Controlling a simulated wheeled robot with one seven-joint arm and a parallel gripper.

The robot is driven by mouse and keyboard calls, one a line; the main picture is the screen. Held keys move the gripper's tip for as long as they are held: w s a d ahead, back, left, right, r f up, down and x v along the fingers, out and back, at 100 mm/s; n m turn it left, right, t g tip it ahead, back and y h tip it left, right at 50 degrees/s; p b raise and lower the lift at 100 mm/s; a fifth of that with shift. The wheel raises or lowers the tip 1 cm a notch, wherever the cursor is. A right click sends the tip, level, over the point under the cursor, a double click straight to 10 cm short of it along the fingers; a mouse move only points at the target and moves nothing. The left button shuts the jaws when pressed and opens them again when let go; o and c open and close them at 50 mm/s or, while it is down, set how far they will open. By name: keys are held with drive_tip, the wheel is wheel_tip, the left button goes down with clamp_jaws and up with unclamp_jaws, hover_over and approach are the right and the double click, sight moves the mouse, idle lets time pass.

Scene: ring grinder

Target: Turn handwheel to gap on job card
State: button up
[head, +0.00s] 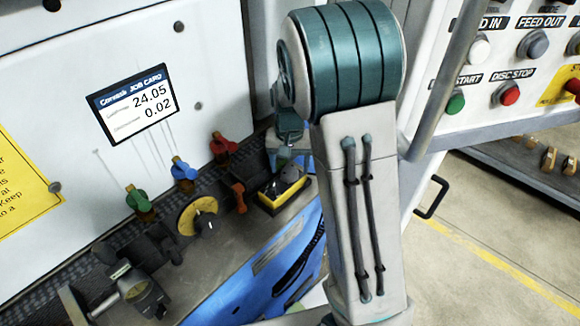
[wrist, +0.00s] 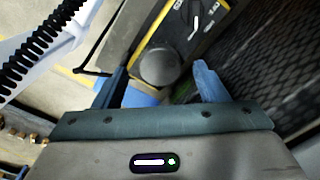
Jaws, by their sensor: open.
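The job card (head: 134,104) is on the white panel at upper left in the head view and reads 24.05 and 0.02. A yellow dial with a dark centre knob (head: 198,217) sits below it; I cannot tell whether this is the handwheel. A digital gauge (head: 140,292) is at lower left, its reading too small to read. In the wrist view my gripper (wrist: 160,74) is open, with its blue fingers apart. A dark grey round knob (wrist: 159,66) shows between them, apparently untouched, beside a yellow-edged black box (wrist: 185,32). My arm hides part of the head view.
Green (head: 138,199), blue (head: 183,169) and red (head: 222,145) valve handles stand out below the card. A button panel (head: 505,65) is at upper right. A yellow-edged black box (head: 285,187) lies beside my arm. Floor at right is open.

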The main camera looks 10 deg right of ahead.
drive_tip(key=shift+f, duration=0.9)
drive_tip(key=c, duration=1)
